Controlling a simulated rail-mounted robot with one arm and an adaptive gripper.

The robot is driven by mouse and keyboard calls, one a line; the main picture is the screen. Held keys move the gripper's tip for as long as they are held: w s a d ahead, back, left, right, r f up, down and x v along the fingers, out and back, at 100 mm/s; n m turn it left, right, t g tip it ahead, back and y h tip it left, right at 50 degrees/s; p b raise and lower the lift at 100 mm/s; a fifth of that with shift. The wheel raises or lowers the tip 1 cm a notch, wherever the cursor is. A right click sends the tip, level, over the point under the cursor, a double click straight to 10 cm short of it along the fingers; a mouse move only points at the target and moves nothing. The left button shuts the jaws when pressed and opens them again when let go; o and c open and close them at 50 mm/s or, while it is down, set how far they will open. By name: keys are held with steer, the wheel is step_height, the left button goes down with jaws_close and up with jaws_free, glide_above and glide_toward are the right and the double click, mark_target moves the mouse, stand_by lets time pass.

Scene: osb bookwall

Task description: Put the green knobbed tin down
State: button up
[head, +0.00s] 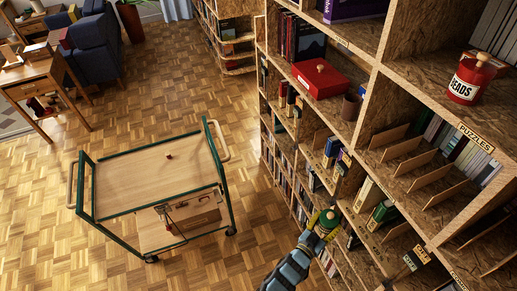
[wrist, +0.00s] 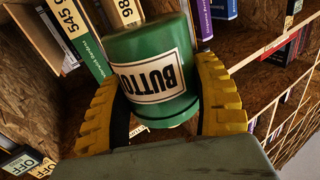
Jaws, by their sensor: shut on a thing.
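The green tin (wrist: 150,55) is between the two yellow ribbed fingers of my gripper (wrist: 160,75) in the wrist view. Its cream label reads "BUTTO" and appears upside down; the rest of the word is hidden. My gripper is shut on the tin's sides. In the head view the tin (head: 328,219) is small, at the end of my arm, in front of the lower bookwall shelves. My gripper (head: 322,229) is partly hidden there. I cannot tell from these frames whether the tin touches a shelf.
Books (wrist: 75,35) stand close behind the tin. A red "BEADS" tin (head: 466,82) and a red box (head: 321,79) sit on upper shelves. Slotted dividers (head: 402,148) fill a bay. A green-framed trolley (head: 130,180) with a mostly clear top stands at left on open parquet.

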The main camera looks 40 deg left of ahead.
steer(key=a+f+y+b, duration=0.2)
steer(key=a+f, duration=0.5)
steer(key=s+a+f+n+y+b, duration=0.1)
steer(key=a+n+y, duration=0.1)
steer(key=a, duration=0.7)
steer(key=s+a+f+n+g+y+b, duration=0.1)
steer(key=a+n+y+b, duration=0.1)
steer(key=a, duration=0.7)
steer(key=s+a+f+n+g+y+b, duration=0.1)
steer(key=s+a+f+n+y+b, duration=0.1)
steer(key=a, duration=0.7)
steer(key=shift+y, duration=0.9)
stand_by(0.6)
